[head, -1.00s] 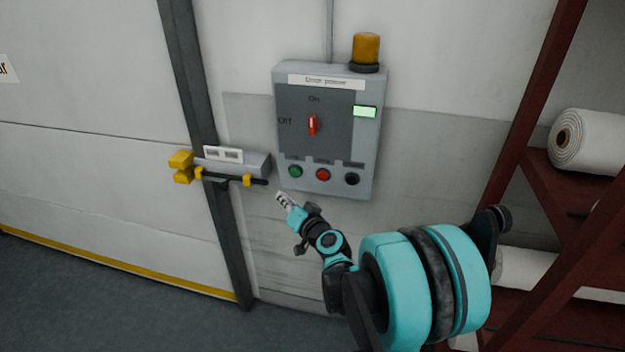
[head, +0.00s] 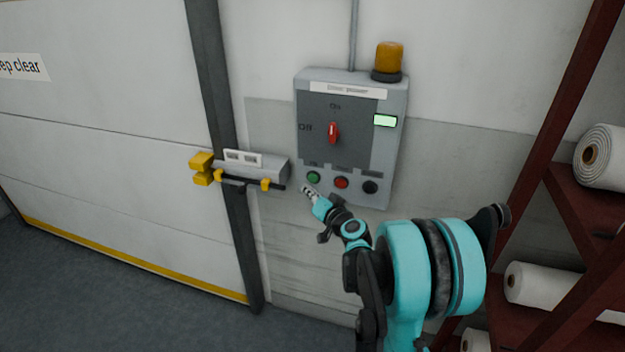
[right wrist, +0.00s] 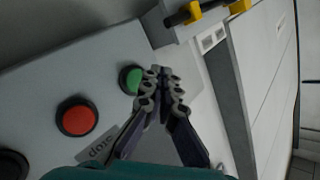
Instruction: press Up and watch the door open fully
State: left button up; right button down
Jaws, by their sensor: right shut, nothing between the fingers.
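The control box (head: 390,150) is on the wall, its red switch (head: 333,132) upright toward On and its small display (head: 385,121) lit pale green. The green button (head: 314,177) is at the lower left, beside the red button (head: 341,182) and the black button (head: 370,187). My right gripper (head: 307,190) is shut and empty, just below the green button. In the right wrist view its fingertips (right wrist: 160,72) overlap the right edge of the green button (right wrist: 128,78); I cannot tell whether they touch. The white door (head: 110,160) is down. My left gripper is out of view.
A latch unit (head: 270,167) with a black bar and yellow fittings sits left of the box, by the dark door post (head: 215,90). An amber beacon (head: 389,57) tops the box. A red rack (head: 560,110) with white rolls (head: 608,160) stands at the right.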

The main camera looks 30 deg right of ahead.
aim_at(313, 178)
jog(key=shift+w+d, duration=0.7)
jog(key=shift+d, duration=0.15)
jog(key=shift+w+d, duration=0.1)
jog(key=shift+w, duration=0.05)
dwell(0.8)
jog(key=shift+w+d, duration=0.15)
jog(key=shift+d, duration=0.05)
